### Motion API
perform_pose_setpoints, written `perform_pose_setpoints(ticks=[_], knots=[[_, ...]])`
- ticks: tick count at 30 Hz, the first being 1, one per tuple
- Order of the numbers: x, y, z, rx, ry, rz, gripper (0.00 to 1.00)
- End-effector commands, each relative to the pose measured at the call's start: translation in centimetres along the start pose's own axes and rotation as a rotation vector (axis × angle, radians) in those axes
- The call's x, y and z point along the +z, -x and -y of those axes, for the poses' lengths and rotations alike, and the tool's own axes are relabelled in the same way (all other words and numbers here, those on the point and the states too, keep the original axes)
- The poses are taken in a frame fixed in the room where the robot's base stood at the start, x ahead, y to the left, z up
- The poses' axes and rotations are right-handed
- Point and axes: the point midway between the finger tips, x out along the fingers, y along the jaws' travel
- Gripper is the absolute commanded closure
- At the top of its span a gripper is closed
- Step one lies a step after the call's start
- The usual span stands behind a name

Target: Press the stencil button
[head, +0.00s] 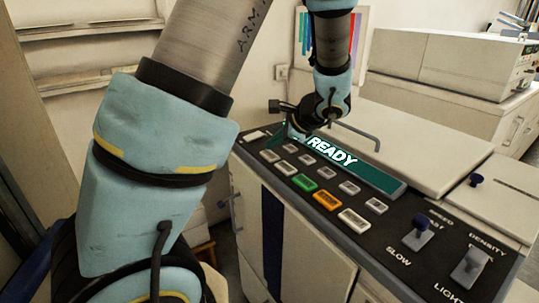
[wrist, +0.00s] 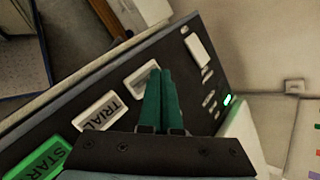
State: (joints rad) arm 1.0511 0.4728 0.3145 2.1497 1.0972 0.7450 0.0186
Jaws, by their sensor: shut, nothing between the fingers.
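No button label reading "stencil" is legible in either view, so I cannot tell which one it is. My gripper (wrist: 161,72) is shut and empty, its two green fingers together. In the wrist view its tips overlap the edge of a pale button (wrist: 140,79) beside the white TRIAL button (wrist: 97,110); whether they touch is unclear. A larger white button (wrist: 198,50) lies past the tips. The green START button (wrist: 38,160) is at lower left. In the head view my gripper (head: 282,139) is over the panel's far left end, partly hidden by the wrist.
The dark panel also holds an orange button (head: 327,200), a lit READY display (head: 335,155), a speed slider (head: 417,235) and a density slider (head: 470,266). A pale lid (head: 415,145) lies behind the panel. Another machine (head: 445,62) stands at the back right.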

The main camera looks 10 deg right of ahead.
Motion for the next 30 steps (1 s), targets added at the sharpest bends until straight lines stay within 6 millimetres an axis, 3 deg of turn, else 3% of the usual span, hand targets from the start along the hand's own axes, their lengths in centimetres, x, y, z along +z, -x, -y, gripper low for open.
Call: perform_pose_setpoints(ticks=[30], knots=[[-0.42,-0.58,-0.42,0.0,0.0,0.0,1.0]])
